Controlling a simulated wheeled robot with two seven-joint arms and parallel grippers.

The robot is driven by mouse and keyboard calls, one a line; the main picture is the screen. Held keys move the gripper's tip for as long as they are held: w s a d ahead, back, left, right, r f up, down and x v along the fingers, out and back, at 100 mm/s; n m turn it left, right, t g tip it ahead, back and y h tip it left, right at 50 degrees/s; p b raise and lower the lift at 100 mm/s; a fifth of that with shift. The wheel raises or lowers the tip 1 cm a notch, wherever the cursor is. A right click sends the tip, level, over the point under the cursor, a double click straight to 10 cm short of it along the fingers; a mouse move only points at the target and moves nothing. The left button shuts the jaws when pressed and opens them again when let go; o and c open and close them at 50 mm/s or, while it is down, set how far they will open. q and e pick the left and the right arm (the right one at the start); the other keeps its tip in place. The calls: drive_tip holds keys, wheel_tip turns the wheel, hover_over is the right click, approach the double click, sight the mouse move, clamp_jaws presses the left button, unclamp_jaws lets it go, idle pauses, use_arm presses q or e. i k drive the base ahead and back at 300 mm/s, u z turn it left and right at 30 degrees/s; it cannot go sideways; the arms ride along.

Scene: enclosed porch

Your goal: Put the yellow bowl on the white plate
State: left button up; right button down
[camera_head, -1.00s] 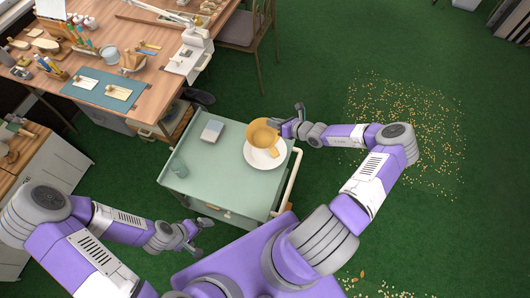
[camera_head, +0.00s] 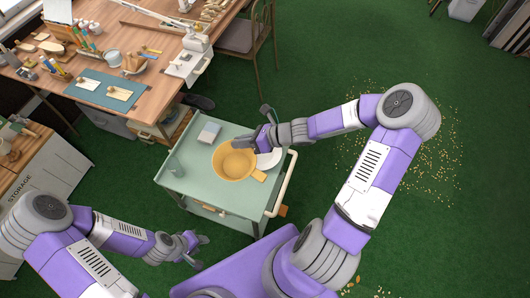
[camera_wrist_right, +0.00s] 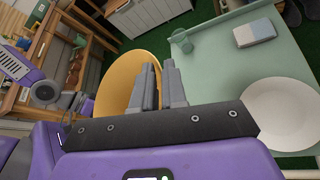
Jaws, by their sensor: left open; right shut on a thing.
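The yellow bowl (camera_head: 232,164) is held by my right gripper (camera_head: 264,138), which is shut on its rim. The bowl looks raised above the pale green cart top, left of the white plate (camera_head: 270,160) in the head view. The plate lies on the cart, partly hidden by my right gripper. In the right wrist view the bowl (camera_wrist_right: 122,70) is close, at the left of the fingers, and the plate (camera_wrist_right: 285,112) is apart from it at the right, empty. My left gripper (camera_head: 197,246) is open and empty, low in front of the cart.
On the pale green cart (camera_head: 180,180) stand a greenish cup (camera_head: 176,167) and a small pale box (camera_head: 209,132). A wooden workbench (camera_head: 140,40) stands behind at left; a storage cabinet (camera_head: 45,170) stands at left.

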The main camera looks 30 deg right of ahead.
sight(264, 155)
drive_tip(key=k, duration=0.3)
drive_tip(key=u, duration=2.3)
drive_tip(key=k, duration=1.3)
drive_tip(key=z, duration=1.6)
drive_tip(key=i, duration=1)
